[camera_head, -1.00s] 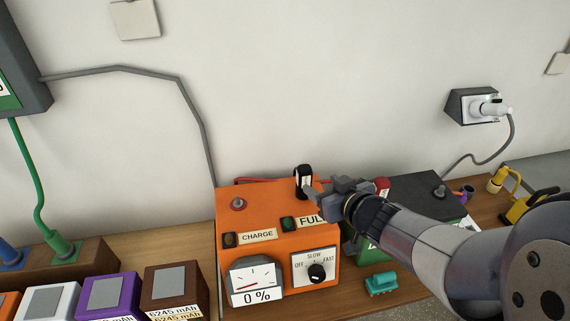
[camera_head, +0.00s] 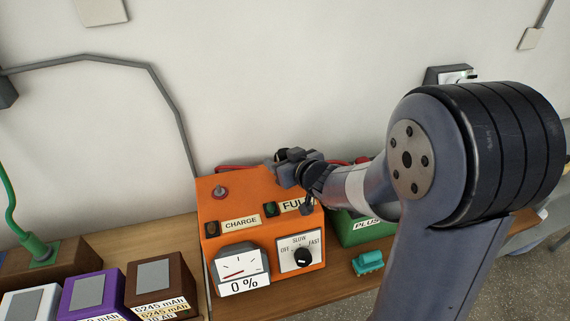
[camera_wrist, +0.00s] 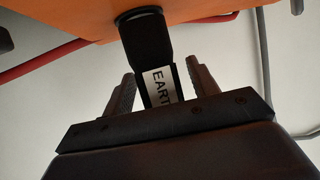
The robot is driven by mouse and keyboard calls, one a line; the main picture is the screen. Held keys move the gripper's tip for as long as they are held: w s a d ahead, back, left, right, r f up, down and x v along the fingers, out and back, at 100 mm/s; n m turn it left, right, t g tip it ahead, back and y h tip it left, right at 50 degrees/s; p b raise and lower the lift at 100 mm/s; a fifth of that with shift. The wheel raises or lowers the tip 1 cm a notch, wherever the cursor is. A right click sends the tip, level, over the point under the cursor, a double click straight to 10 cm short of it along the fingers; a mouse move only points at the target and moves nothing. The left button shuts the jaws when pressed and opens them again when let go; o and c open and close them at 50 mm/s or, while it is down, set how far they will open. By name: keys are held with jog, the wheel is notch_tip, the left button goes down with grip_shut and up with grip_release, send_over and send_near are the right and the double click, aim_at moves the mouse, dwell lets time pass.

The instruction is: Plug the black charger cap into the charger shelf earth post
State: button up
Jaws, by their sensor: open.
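The black charger cap (camera_wrist: 146,42) has a white label with the letters "EART" visible. In the wrist view its wide end meets the orange surface of the charger (camera_wrist: 75,30), and its labelled end lies between my gripper's fingers (camera_wrist: 162,86). The fingers stand apart on either side of it, with a gap showing beside it. In the head view my gripper (camera_head: 287,163) is over the back right of the orange charger (camera_head: 240,195) and mostly hides the cap. I cannot make out an earth post; the cap's underside is hidden.
A green box (camera_head: 352,229) is to the right, partly behind my arm. A teal part (camera_head: 367,263) lies on the bench in front. Battery blocks (camera_head: 158,281) stand at the left. A red cable (camera_wrist: 30,67) runs behind.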

jog(key=shift+w+a+f, duration=0.1)
jog(key=shift+w+f, duration=0.05)
jog(key=shift+w, duration=0.05)
jog(key=shift+c, duration=0.2)
jog(key=c, duration=1)
